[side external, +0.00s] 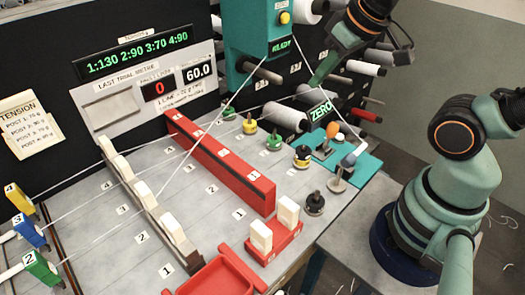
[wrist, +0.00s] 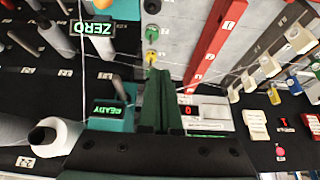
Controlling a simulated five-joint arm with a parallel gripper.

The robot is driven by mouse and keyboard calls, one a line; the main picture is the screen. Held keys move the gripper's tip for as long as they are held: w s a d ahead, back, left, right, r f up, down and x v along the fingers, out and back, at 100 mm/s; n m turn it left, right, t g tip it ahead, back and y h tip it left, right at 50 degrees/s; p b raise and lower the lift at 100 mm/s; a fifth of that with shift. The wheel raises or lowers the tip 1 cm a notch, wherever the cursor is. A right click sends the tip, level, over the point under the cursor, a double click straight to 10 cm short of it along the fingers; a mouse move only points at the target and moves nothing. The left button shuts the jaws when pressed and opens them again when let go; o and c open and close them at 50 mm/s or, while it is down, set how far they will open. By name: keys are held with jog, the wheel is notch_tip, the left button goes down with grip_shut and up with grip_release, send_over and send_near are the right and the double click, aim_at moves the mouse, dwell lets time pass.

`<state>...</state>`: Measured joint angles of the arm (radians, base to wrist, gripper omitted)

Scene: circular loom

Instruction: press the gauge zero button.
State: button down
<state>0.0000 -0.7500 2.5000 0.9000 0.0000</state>
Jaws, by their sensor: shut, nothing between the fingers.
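A green lit ZERO sign (side external: 320,111) stands by the teal base plate (side external: 365,166) at the right end of the board; the ZERO sign also shows upside down in the wrist view (wrist: 92,28). I cannot make out a distinct zero button under it. The teal box (side external: 252,35) with a READY display has a yellow button (side external: 285,18) on its front. My gripper (side external: 317,82) is shut and empty, held in the air above and left of the ZERO sign, apart from it. Its closed green fingers (wrist: 160,85) show in the wrist view.
Thread cones (side external: 285,117) on pegs project from the back wall near my gripper. Taut white threads cross from the box to the board. A red rail (side external: 222,160), knobbed posts (side external: 315,203) and a red block (side external: 274,238) occupy the board. Bare grey board lies between them.

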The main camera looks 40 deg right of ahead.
dwell(0.5)
jog(key=m+g+y, duration=0.4)
jog(key=m+g, duration=0.8)
jog(key=m, duration=0.2)
send_over(339, 134)
notch_tip(339, 134, down, 13)
jog(key=shift+d+f, duration=0.1)
jog(key=shift+f, duration=4.35)
jog(key=shift+f, duration=0.15)
